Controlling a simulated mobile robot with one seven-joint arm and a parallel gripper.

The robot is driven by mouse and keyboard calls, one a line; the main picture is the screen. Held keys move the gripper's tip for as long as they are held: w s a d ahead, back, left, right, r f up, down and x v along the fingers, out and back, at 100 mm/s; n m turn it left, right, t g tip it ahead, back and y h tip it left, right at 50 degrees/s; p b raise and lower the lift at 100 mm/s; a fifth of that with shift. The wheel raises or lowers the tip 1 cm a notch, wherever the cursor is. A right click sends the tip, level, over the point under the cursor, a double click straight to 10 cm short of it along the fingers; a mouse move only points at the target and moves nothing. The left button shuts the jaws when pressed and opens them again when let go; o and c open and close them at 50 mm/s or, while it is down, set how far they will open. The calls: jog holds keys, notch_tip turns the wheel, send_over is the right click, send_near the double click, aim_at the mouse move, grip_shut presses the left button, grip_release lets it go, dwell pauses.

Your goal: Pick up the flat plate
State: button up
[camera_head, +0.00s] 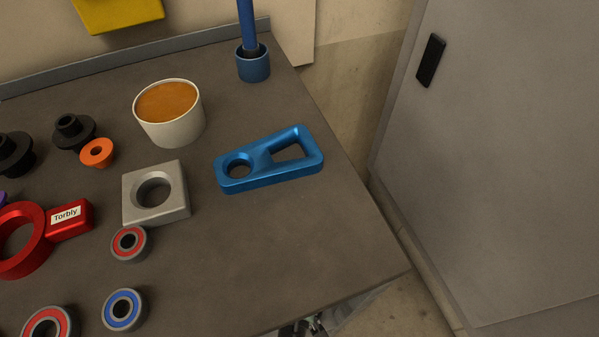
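No plain flat plate shows. The flattest plate-like part is a blue metal piece (268,160) with a round hole at its left end and a larger angular opening at its right end. It lies flat on the dark grey table (300,245), near the right edge, with nothing touching it. A silver square block (178,208) with a round hole lies to its left, also flat on the table. I cannot tell from the picture which of these the task names. My gripper is not recognisably in view.
A white cup with orange content (190,127) and a blue holder (253,66) with an upright rod stand behind. Bearings (129,243), a red ring part (38,258), an orange flanged part (97,152) and black parts crowd the left. The table's front right is clear. A grey cabinet (500,150) stands right.

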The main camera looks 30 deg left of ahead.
grip_shut()
jog(key=shift+r, duration=0.1)
dwell(0.4)
